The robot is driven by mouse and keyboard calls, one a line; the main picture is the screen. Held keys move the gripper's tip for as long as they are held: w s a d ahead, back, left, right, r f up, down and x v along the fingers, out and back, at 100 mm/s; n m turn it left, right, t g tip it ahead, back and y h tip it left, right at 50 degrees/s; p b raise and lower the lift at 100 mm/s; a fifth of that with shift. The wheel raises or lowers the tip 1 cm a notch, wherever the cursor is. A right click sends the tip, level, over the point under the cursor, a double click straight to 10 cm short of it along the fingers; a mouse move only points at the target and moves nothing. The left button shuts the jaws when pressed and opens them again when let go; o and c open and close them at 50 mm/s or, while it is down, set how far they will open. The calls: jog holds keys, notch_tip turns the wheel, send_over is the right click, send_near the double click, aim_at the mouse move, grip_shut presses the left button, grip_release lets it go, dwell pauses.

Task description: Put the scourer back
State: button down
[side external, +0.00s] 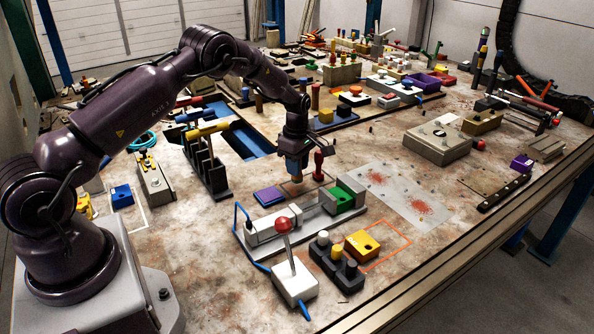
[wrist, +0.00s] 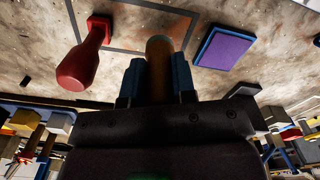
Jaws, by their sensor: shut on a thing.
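My gripper (side external: 296,162) is upright over the table's middle. In the wrist view its two blue fingers (wrist: 157,72) are shut on a brown round-ended cylinder (wrist: 159,48), whose lower end also shows under the fingers in the side view (side external: 297,181). A flat pad (side external: 268,196), purple on top with blue edges, lies on the table left of the gripper; it looks like a scourer, though I cannot be sure. It is apart from the fingers, at upper right in the wrist view (wrist: 225,46). A dark outlined rectangle (wrist: 134,50) is marked on the table near the cylinder.
A dark-red handled piece (side external: 318,166) stands close to the gripper's right. A grey fixture with a green block (side external: 342,200) lies in front. A red-knobbed lever box (side external: 294,284) and yellow block (side external: 361,244) are nearer. A rack (side external: 207,170) stands left.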

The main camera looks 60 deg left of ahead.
jog(key=shift+f, duration=0.95)
jog(key=c, duration=0.9)
grip_release()
jog(key=shift+f, duration=0.15)
jog(key=shift+c, duration=0.2)
